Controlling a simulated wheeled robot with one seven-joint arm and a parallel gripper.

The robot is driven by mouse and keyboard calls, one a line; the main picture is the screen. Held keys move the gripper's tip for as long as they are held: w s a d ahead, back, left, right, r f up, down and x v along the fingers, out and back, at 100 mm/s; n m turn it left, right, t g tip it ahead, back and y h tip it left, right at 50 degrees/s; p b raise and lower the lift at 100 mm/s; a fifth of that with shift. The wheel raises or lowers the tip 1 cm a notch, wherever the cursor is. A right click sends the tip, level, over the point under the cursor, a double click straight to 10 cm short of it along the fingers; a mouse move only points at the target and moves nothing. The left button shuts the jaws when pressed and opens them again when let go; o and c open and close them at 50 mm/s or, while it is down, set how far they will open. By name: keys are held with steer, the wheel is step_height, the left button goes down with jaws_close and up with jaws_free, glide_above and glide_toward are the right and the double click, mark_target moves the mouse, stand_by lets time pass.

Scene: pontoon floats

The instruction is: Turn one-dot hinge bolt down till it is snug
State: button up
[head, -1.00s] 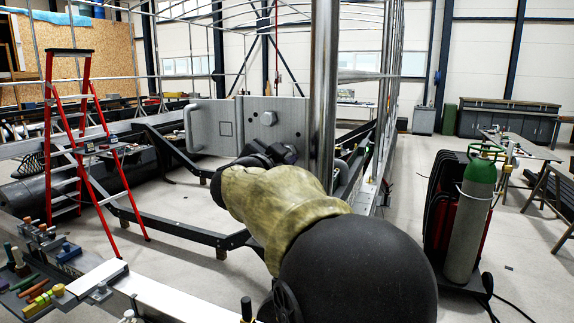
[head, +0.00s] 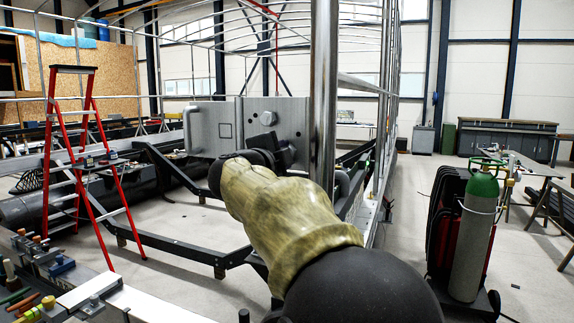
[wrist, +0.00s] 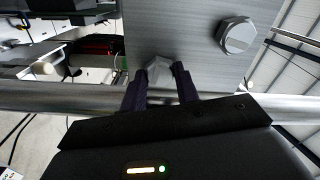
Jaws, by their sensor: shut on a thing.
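A grey metal hinge plate (head: 225,128) stands upright beside a shiny vertical post (head: 323,100). A hex bolt head (head: 267,117) shows on its upper part; it also shows in the wrist view (wrist: 236,36), clear of my gripper. My gripper (wrist: 160,80) is shut on a second hex bolt head (wrist: 158,69) near the plate's edge, with one dark finger on each side. In the head view my gripper (head: 279,149) is at the plate's lower right, and my arm hides the held bolt.
A red stepladder (head: 75,150) stands to the left. A green-topped gas cylinder (head: 476,230) on a cart stands to the right. Dark beams (head: 190,240) run low behind my arm. A bench with tools (head: 60,285) is at the lower left. Open floor lies at centre right.

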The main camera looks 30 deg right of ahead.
steer(key=m+b, duration=0.3)
steer(key=m, duration=0.2)
steer(key=shift+f+m, duration=0.1)
steer(key=shift+m, duration=0.2)
steer(key=m+b, duration=0.7)
steer(key=m, duration=0.4)
steer(key=shift+w+m, duration=0.1)
steer(key=shift+m, duration=0.3)
steer(key=o, duration=0.8)
